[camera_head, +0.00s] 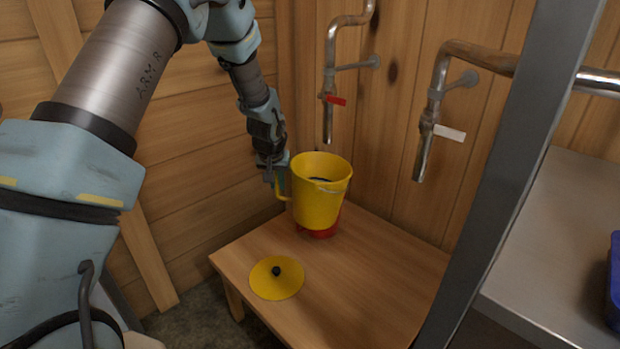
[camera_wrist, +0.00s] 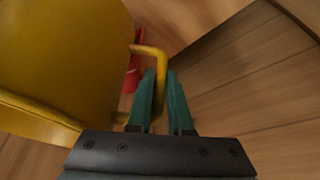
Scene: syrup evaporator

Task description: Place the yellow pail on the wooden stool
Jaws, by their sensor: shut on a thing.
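The yellow pail (camera_head: 318,203) is upright over the back part of the wooden stool (camera_head: 361,278). My gripper (camera_head: 277,183) is shut on the pail's handle at its left side. In the wrist view the green fingers of my gripper (camera_wrist: 162,95) lie around the handle, and the pail's yellow wall (camera_wrist: 70,50) fills the upper left. A red thing (camera_head: 322,231) shows just below the pail on the stool top, mostly hidden by it. I cannot tell whether the pail touches the red thing or hangs above it.
A yellow lid (camera_head: 276,283) with a black knob lies at the stool's front left. Two metal pipes with taps, one red-tagged (camera_head: 335,100) and one white-tagged (camera_head: 449,132), come down behind the stool. A grey post (camera_head: 515,170) stands to the right. The stool's front right is clear.

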